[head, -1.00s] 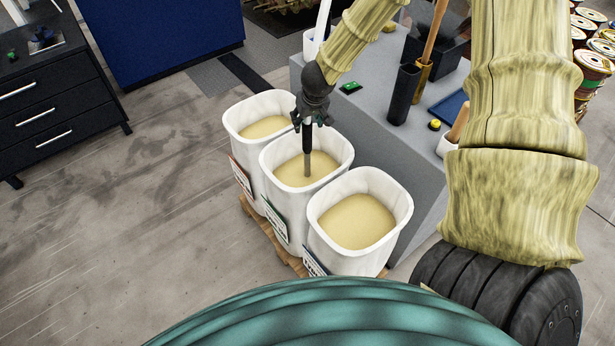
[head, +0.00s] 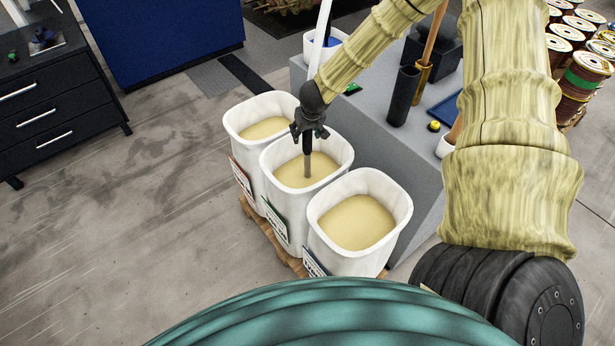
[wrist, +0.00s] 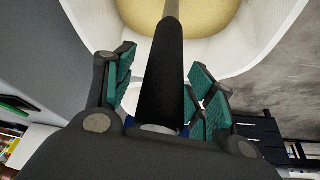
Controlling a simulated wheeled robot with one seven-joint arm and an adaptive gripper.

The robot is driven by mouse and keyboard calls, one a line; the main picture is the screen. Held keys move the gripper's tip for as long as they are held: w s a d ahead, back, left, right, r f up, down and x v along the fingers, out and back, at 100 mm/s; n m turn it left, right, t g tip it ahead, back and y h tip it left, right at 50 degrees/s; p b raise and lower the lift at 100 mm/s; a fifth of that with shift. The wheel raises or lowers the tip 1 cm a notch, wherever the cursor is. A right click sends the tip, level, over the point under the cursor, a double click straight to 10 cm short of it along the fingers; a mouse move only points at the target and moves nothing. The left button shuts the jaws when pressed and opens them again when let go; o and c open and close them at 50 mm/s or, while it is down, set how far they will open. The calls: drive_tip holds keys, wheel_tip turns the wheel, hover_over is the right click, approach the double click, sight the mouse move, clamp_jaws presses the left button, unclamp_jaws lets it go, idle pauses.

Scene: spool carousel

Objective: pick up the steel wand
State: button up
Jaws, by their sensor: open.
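The steel wand (head: 308,164) stands upright in the middle white bin (head: 343,150), its grey metal lower part in the pale granular fill. Its black handle also shows in the wrist view (wrist: 161,85), running up between the finger pads. My gripper (head: 309,133) is over the middle bin, around the top of the wand's handle. In the wrist view my gripper (wrist: 163,88) is open, with green-padded fingers to each side of the handle and gaps beside it. The wand's lower tip is hidden in the fill.
White bins of the same fill stand at the back left (head: 233,120) and front right (head: 405,205), close beside the middle one, on a wooden pallet (head: 282,252). A grey bench (head: 385,140) behind holds a black holder (head: 404,95) and a white container with a tall white rod.

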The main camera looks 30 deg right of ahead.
drive_tip(key=shift+f, duration=0.2)
drive_tip(key=shift+c, duration=0.3)
clamp_jaws()
drive_tip(key=shift+r, duration=0.15)
